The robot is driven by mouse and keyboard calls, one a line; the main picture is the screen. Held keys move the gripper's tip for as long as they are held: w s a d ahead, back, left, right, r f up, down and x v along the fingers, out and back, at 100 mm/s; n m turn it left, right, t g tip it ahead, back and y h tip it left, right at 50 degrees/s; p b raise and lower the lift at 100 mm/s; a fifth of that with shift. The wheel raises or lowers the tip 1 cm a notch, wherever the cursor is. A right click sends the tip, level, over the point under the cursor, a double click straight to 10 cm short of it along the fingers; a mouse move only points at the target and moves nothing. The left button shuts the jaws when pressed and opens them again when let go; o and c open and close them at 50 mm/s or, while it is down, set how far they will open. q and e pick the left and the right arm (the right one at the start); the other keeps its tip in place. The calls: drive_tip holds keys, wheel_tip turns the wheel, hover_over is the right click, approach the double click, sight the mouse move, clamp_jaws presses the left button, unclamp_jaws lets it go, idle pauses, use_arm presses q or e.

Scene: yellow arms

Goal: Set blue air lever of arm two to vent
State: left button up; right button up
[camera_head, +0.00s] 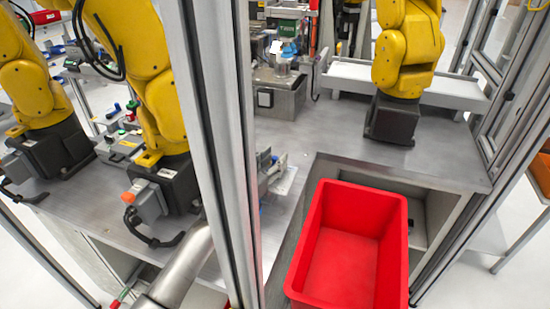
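Several yellow robot arms stand on the metal worktop, two at the left (160,95) (30,85) and one at the right (405,50). I cannot tell which is arm two. Small blue parts (109,139) show beside red and green ones between the two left arms. They are too small to tell whether one is the air lever or how it is set. My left arm, a silver tube, comes up from the bottom and passes behind the upright post. My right gripper is out of view.
A grey upright post (222,150) stands close in front of the worktop (330,135). An empty red bin (385,275) sits at the front right. A metal machine block (280,95) stands at the back. Frame posts (500,130) bound the right side.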

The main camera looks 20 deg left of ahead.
use_arm(q)
drive_tip(key=shift+w+d, duration=0.15)
drive_tip(key=shift+w, duration=0.35)
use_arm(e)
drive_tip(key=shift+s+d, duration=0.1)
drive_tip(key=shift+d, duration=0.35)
use_arm(q)
drive_tip(key=shift+c, duration=0.5)
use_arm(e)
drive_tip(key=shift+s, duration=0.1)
use_arm(q)
clamp_jaws()
drive_tip(key=shift+w+r+p, duration=0.1)
drive_tip(key=shift+r+p, duration=0.05)
drive_tip(key=shift+p, duration=0.15)
drive_tip(key=y+p, duration=0.1)
drive_tip(key=n+y+p, duration=0.1)
drive_tip(key=p, duration=0.1)
drive_tip(key=a+n+y+p, duration=0.1)
drive_tip(key=p, duration=0.1)
drive_tip(key=shift+w+r+t, duration=0.1)
drive_tip(key=shift+r+t, duration=0.2)
drive_tip(key=shift+a+f+n+y+p, duration=0.15)
drive_tip(key=shift+f+n+y+p, duration=0.1)
drive_tip(key=shift+n+y+p, duration=0.45)
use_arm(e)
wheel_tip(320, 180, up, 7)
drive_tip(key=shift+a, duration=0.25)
